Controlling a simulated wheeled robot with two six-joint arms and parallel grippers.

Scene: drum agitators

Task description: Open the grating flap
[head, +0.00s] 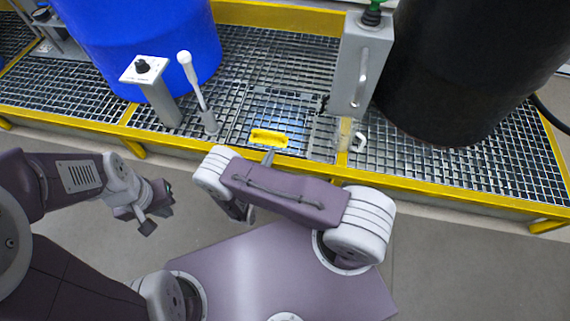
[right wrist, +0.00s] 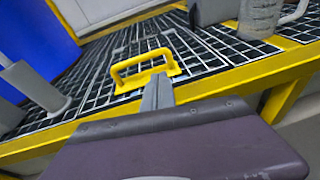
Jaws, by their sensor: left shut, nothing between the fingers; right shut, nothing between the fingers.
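The grating flap (head: 283,103) is a square panel that looks flush with the surrounding grating, between the blue and black drums. Its yellow handle (head: 268,137) is at the near edge, by the yellow frame. In the right wrist view the handle (right wrist: 145,70) rises as a loop above the flap (right wrist: 139,48). My right gripper (head: 269,157) is shut and empty, just on the near side of the handle. My left gripper (head: 157,206) is shut and empty, over the floor.
A grey post with a knob (head: 150,82) and a white-topped lever (head: 197,90) stand left of the flap. A grey box with a handle (head: 359,65) stands to its right. The blue drum (head: 145,40) and black drum (head: 455,65) flank them. The yellow rim (head: 430,187) borders the platform.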

